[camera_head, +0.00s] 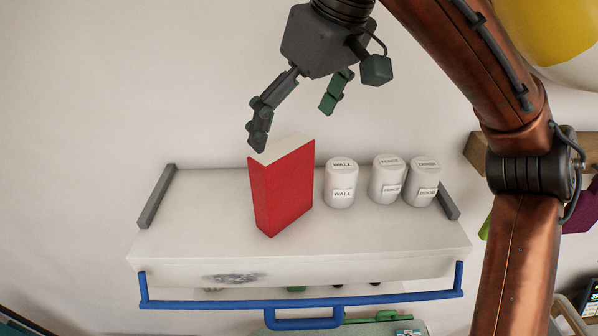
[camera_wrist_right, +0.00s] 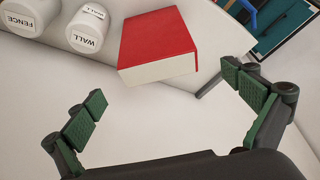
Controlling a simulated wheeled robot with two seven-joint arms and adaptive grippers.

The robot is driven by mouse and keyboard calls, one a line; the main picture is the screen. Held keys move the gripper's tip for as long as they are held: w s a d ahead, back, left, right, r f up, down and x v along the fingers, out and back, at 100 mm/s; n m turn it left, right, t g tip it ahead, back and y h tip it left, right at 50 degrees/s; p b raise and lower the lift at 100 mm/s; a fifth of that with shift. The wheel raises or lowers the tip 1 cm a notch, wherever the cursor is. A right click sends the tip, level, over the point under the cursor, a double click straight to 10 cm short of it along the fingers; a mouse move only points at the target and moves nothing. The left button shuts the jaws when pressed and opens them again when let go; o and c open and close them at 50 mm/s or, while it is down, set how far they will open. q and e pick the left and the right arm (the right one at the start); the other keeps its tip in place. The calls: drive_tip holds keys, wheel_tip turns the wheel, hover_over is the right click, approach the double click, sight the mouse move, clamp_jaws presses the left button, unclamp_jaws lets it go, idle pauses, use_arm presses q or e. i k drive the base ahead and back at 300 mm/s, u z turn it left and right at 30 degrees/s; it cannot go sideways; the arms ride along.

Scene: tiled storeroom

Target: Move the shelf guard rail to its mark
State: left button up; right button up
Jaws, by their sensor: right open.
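A blue rail (camera_head: 220,304) with a looped handle runs along the front of the white shelf (camera_head: 200,240), with its upturned ends at the shelf's front corners; I take it to be the guard rail. A dark smudge (camera_head: 233,278) shows on the shelf's front edge; I cannot tell whether it is the mark. My right gripper (camera_head: 293,122) is open and empty, above and behind a red book (camera_head: 284,190) standing on the shelf. In the right wrist view its fingers (camera_wrist_right: 165,90) spread on either side of the book's pale edge (camera_wrist_right: 158,69), apart from it. My left gripper is not in view.
Three white canisters, the nearest to the book labelled WALL (camera_head: 341,185), stand right of it. Grey bars (camera_head: 157,196) edge the shelf's ends. Green items show below the shelf. A wooden ledge (camera_head: 478,152) is at right. The shelf's left part is clear.

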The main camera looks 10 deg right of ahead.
sight(269, 306)
drive_tip(key=k, duration=2)
